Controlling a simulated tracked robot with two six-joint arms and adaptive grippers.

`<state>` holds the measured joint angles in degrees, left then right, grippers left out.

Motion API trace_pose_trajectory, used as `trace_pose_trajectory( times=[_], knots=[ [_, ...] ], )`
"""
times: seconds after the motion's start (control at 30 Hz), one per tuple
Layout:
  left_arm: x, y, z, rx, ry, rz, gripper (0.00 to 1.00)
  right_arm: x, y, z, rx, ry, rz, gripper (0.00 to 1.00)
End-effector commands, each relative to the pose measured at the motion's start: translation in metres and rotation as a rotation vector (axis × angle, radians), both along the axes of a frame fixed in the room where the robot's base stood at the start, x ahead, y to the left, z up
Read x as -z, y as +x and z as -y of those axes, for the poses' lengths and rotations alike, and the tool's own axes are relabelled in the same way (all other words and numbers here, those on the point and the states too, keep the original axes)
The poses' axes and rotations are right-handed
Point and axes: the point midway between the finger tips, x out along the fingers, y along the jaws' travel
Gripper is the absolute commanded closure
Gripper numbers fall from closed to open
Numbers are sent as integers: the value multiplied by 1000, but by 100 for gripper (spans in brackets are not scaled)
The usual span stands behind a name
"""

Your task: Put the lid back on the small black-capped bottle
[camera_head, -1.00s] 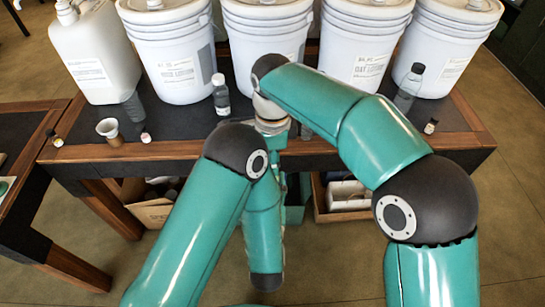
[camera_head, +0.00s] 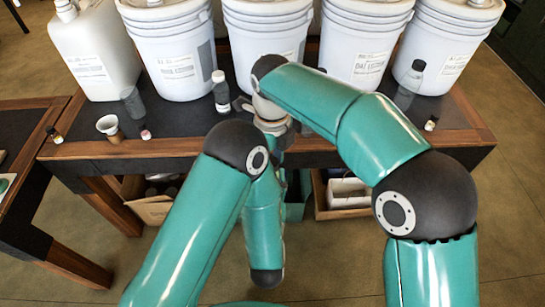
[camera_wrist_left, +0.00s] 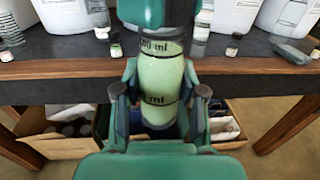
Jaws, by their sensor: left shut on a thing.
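In the left wrist view my left gripper (camera_wrist_left: 160,90) is shut on a pale green bottle (camera_wrist_left: 158,72) with black millilitre marks, held upright in front of the table edge. A teal part of an arm covers its top, so its mouth and any lid are hidden. In the head view the arms meet at the table's front edge and hide both sets of fingertips. My right gripper's jaws cannot be made out. Small dark-capped bottles stand at the table's left (camera_head: 56,136) and right (camera_head: 431,124); I cannot tell which one the task means.
Large white buckets (camera_head: 180,62) line the back of the dark table (camera_head: 190,142). A white-capped bottle (camera_head: 220,92), a paper cup (camera_head: 110,128), a small bottle (camera_head: 145,134) and a clear bottle (camera_head: 408,88) stand in front. Open boxes (camera_head: 345,203) are below.

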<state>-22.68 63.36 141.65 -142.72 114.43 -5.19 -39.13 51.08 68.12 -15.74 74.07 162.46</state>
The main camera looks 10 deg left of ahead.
Motion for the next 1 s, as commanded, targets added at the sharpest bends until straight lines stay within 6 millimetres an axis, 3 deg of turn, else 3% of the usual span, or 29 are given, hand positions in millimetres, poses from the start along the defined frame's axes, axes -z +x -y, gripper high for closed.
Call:
trace_pose_trajectory(
  times=[0.27, 0.3, 0.43, 0.77, 1.0],
  knots=[
    [0, 0, 1, 2, 1, 0, 100, -1, 1, -1, 15, 3, 3, 76],
    [0, 0, 1, 2, 1, 0, 100, -1, 1, -1, 15, 3, 3, 62],
    [0, 0, 1, 2, 1, 0, 100, -1, 1, -1, 14, 3, 3, 41],
    [0, 0, 0, 1, 0, 1, 100, -3, 0, 0, 13, 1, 2, 40],
    [0, 0, 0, 1, 0, 1, 100, -29, 1, -1, 13, 4, 4, 40]
  ],
)
